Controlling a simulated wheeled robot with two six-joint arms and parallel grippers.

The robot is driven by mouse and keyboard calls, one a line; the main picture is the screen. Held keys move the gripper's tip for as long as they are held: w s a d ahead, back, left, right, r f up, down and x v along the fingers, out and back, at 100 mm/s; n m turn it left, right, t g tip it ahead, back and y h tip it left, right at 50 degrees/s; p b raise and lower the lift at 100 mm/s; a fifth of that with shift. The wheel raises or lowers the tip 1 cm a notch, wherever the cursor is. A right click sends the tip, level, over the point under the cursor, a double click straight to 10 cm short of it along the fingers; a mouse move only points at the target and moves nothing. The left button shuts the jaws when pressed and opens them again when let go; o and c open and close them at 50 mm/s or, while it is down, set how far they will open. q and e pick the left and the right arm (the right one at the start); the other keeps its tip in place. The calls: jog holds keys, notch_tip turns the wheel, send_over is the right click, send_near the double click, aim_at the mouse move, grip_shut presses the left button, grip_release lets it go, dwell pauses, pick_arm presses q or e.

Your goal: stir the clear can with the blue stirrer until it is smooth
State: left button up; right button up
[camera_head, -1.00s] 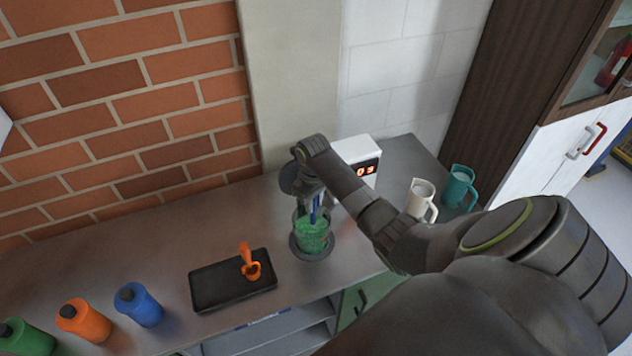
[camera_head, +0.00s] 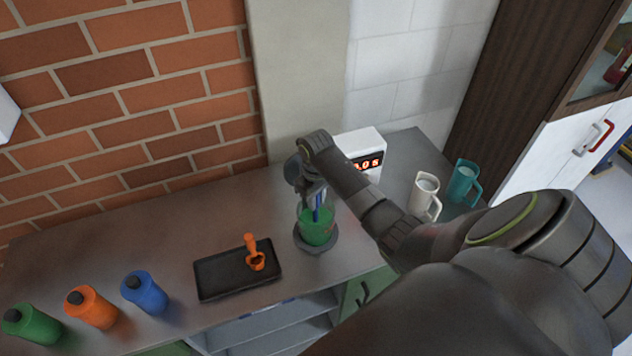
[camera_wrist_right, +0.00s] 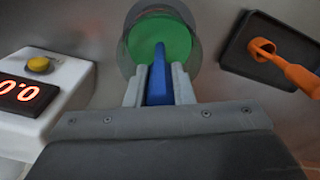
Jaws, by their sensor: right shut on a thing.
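The clear can (camera_head: 318,233) stands upright on a dark round base (camera_head: 303,245) on the counter and holds green contents. In the right wrist view the green surface (camera_wrist_right: 172,40) looks even in colour. My right gripper (camera_head: 316,194) is above the can, pointing down, shut on the blue stirrer (camera_wrist_right: 158,82). The stirrer's lower end goes into the green contents. Its tip is hidden there. My left gripper is in neither view.
A white box with a red display (camera_head: 366,162) and yellow button (camera_wrist_right: 39,64) stands behind the can. A black tray (camera_head: 222,281) with an orange scoop (camera_head: 256,262) lies to the left. Green, orange and blue bottles (camera_head: 146,293) stand further left. White (camera_head: 424,197) and teal (camera_head: 463,182) jugs stand right.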

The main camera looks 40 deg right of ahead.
jog(key=shift+r, duration=3.55)
